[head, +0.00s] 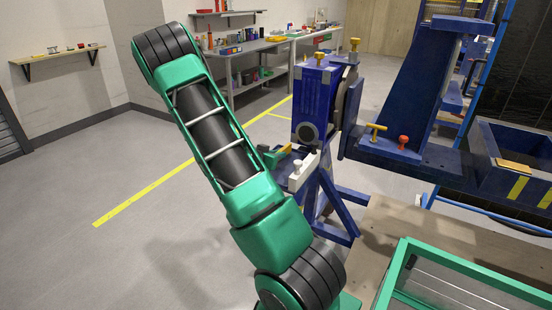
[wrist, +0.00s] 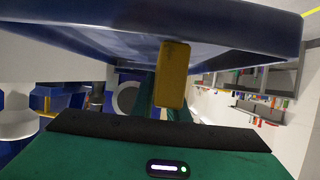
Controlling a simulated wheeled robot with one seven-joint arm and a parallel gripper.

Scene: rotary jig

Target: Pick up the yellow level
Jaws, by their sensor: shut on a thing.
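The yellow level shows in the wrist view as a short yellow bar (wrist: 172,72), end-on between the green fingers of my gripper (wrist: 163,108). My gripper is shut on it, and the fingers partly hide its lower end. A large blue surface (wrist: 120,32) lies close above the bar; I cannot tell whether they touch. In the head view my gripper (head: 278,154) is small, beside the lower part of the blue jig head (head: 318,95).
The blue jig stands on a blue frame (head: 337,207). A yellow T-handle (head: 376,129) and a red knob (head: 403,141) sit on its arm. Open floor (head: 190,235) lies left.

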